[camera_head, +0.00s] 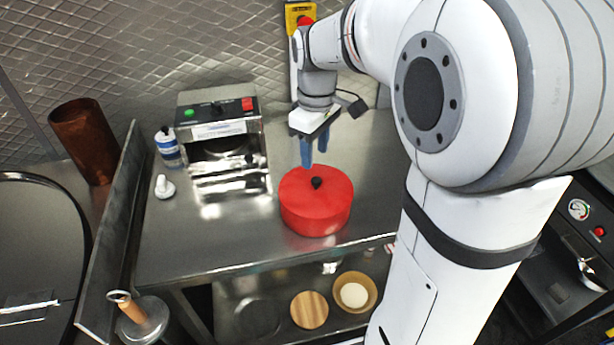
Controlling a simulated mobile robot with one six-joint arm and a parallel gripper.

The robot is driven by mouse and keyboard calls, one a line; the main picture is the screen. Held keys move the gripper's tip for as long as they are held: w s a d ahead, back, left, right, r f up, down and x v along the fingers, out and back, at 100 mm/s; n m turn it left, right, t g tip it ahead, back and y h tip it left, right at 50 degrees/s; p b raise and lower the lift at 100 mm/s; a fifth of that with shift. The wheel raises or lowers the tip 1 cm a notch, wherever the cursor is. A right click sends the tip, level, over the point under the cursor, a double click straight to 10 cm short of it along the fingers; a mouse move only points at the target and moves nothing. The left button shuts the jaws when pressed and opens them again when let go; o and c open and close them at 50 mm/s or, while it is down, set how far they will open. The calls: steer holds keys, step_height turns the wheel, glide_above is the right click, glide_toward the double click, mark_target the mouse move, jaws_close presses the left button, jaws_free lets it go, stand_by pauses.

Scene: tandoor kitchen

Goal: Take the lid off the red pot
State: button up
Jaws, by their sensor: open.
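The red pot (315,217) stands on the steel counter with its red lid (300,187) on top. My gripper (307,160) points down with blue fingers, above and slightly behind the knob in the picture. It is open and holds nothing. The gap between the fingers is hard to see from this angle, and I cannot tell the exact height above the lid.
A steel machine (222,140) with green and red buttons stands left of the pot. The counter (230,240) is clear in front. A wooden board (309,309) and a bowl (371,283) sit on the lower shelf.

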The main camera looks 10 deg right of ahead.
mark_target(316, 179)
steer(key=f, duration=0.7)
steer(key=shift+s+d, duration=0.1)
steer(key=shift+s, duration=0.2)
steer(key=shift+c, duration=0.3)
jaws_close()
